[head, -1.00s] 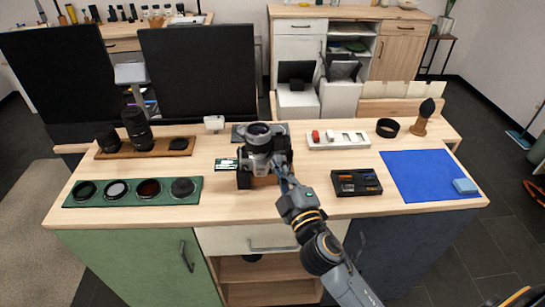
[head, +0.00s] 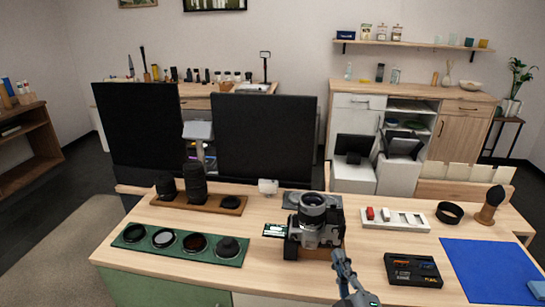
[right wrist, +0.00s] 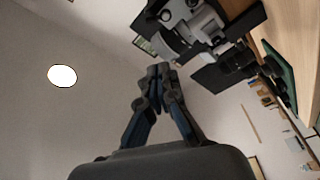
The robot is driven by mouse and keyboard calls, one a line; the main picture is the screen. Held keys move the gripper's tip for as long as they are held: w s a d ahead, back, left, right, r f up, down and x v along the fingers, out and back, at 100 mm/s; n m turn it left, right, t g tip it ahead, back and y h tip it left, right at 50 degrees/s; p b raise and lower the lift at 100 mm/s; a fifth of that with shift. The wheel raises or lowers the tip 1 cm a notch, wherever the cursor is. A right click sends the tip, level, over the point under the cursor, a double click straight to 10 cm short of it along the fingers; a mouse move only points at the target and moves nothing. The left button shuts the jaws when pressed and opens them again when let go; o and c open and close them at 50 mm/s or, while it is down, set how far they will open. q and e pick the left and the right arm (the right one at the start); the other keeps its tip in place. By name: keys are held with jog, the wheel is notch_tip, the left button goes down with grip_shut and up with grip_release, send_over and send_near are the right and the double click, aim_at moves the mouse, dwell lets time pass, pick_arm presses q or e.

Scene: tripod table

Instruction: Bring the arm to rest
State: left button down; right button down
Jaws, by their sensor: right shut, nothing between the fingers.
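My right gripper (head: 341,260) is at the front edge of the wooden table (head: 270,268), just in front of the camera (head: 314,222). It is shut and empty, its fingertips together in the right wrist view (right wrist: 159,72). The camera stands upright with its lens up on a small wooden block; it also shows at the top of the right wrist view (right wrist: 185,22). From the head view I cannot tell the exact gap between gripper and camera. My left gripper is not in view.
A green mat (head: 118,240) with lens filters lies left, a wooden tray (head: 228,210) with lenses behind it. A black case (head: 412,270), a blue cloth (head: 480,270) and a white tray (head: 375,222) lie right. Two dark panels (head: 265,135) stand behind the table.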

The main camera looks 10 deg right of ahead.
jog(key=s+d+f+m+g+h, duration=0.2)
jog(key=s+d+f+m+g, duration=0.15)
jog(key=f, duration=0.25)
jog(key=s+d+f+m+g+h, duration=0.1)
jog(key=s+d+f+m+g, duration=0.1)
jog(key=s+f+m+g, duration=0.35)
jog(key=s+a+f+m+g+y, duration=0.1)
jog(key=s+a+f+g+y, duration=0.15)
jog(key=s+f+g, duration=0.35)
jog(key=s+a+f+g+y, duration=0.1)
jog(key=s+a+f, duration=0.2)
jog(key=s, duration=0.5)
notch_tip(320, 180, down, 26)
jog(key=s+g, duration=0.1)
jog(key=s, duration=0.1)
jog(key=s+d+f+g, duration=0.1)
jog(key=s+d+f, duration=0.2)
jog(key=s+f, duration=1.2)
jog(key=shift+s+d+f+g, duration=0.2)
jog(key=shift+s+f+g, duration=0.15)
jog(key=shift+s, duration=0.2)
